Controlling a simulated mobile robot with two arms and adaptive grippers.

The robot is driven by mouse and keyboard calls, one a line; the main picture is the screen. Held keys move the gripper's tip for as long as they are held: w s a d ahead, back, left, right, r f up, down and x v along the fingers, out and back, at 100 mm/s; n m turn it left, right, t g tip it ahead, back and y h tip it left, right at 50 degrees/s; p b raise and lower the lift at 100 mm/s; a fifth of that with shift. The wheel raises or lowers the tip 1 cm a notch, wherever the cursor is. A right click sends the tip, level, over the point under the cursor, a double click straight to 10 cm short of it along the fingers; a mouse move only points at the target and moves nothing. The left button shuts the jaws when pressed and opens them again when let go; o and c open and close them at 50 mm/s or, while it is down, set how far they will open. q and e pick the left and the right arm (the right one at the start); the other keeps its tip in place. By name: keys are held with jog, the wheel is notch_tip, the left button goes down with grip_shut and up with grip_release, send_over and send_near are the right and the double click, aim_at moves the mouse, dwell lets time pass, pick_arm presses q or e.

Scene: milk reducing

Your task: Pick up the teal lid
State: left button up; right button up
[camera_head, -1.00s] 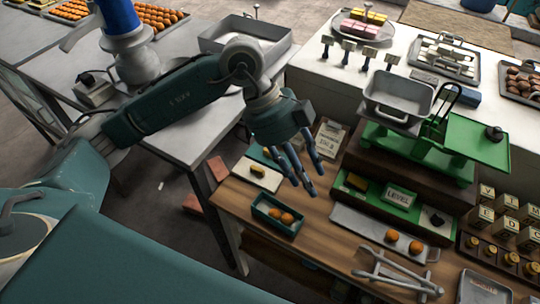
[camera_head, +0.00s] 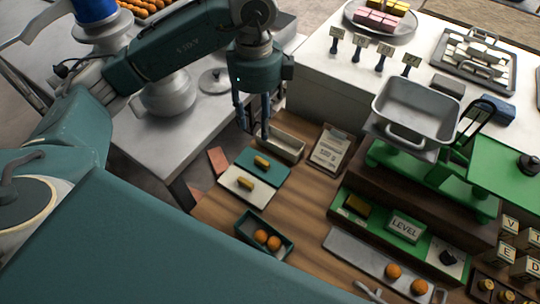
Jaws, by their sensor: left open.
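The teal lid (camera_head: 272,174) lies flat on the wooden table, with a yellow block handle (camera_head: 262,162) on top. A cream lid (camera_head: 238,193) with a similar yellow handle lies right in front of it, towards the lower left. My left gripper (camera_head: 254,130) points down with its fingers apart and nothing between them. It shows just behind the teal lid in the picture, above the table's back left corner; its exact height is hard to tell. My right gripper is not in view.
A small open box (camera_head: 289,139) stands just behind the teal lid, close to my left fingers. A teal box (camera_head: 247,236) with orange balls is in front. A paper card (camera_head: 331,149) and a green scale (camera_head: 400,162) stand to the right.

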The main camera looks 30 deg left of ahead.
pick_arm(q)
notch_tip(320, 180, down, 3)
jog(key=b, duration=0.2)
pick_arm(e)
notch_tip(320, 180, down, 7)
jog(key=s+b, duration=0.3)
jog(key=b, duration=0.1)
pick_arm(q)
send_near(261, 162)
notch_tip(261, 162, down, 3)
jog(key=shift+s+r+p, duration=0.1)
jog(key=shift+s+p, duration=0.05)
jog(key=shift+p, duration=0.6)
jog(key=shift+f, duration=0.35)
notch_tip(261, 162, down, 5)
jog(key=p, duration=0.3)
jog(key=shift+a, duration=0.1)
jog(key=shift+f, duration=0.25)
jog(key=c, duration=0.9)
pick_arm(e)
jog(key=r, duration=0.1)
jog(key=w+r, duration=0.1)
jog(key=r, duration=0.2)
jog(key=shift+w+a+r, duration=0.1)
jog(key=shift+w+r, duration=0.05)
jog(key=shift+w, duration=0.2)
